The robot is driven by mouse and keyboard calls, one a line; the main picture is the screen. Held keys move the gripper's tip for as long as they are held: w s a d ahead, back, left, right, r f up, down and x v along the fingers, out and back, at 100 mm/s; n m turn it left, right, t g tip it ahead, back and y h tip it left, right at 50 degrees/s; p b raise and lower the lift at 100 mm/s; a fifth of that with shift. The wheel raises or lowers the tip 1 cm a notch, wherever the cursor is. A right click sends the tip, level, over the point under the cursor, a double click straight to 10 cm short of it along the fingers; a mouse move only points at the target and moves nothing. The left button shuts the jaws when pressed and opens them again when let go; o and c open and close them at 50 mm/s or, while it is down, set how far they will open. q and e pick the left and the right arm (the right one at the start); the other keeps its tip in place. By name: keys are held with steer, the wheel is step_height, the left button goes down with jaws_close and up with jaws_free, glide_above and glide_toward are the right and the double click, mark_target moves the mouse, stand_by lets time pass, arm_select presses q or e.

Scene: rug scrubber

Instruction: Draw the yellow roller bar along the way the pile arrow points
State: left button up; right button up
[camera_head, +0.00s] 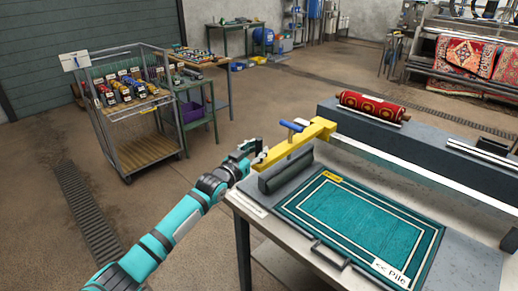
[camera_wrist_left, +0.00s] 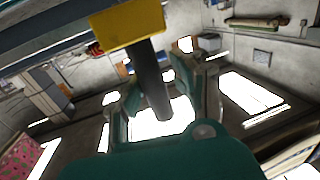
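The yellow roller bar (camera_head: 298,142) sits at the left end of a pale rail, above the table's far left corner. A blue handle stands on its top. A dark grey block (camera_head: 286,170) lies beneath it. My left gripper (camera_head: 257,153) is at the bar's left end. In the left wrist view, a dark round grip (camera_wrist_left: 153,80) hangs from a yellow block (camera_wrist_left: 127,24) between my open fingers (camera_wrist_left: 168,88), with a gap on at least one side. The teal rug (camera_head: 352,218) lies flat. Its pile label (camera_head: 389,272) has arrows pointing left. My right gripper is not in view.
The steel table (camera_head: 268,232) has a handle at its front edge. A rolled red rug (camera_head: 372,106) lies on a grey ledge behind the rail. A wheeled cart (camera_head: 137,150) with bottles stands at the left. The floor between cart and table is clear.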

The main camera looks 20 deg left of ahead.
arm_select(q)
steer(key=shift+o, duration=1.1)
steer(key=shift+a+r, duration=0.15)
steer(key=shift+r, duration=0.05)
steer(key=shift+w, duration=0.1)
steer(key=shift+d, duration=0.2)
steer(key=s+a, duration=0.2)
steer(key=s, duration=1)
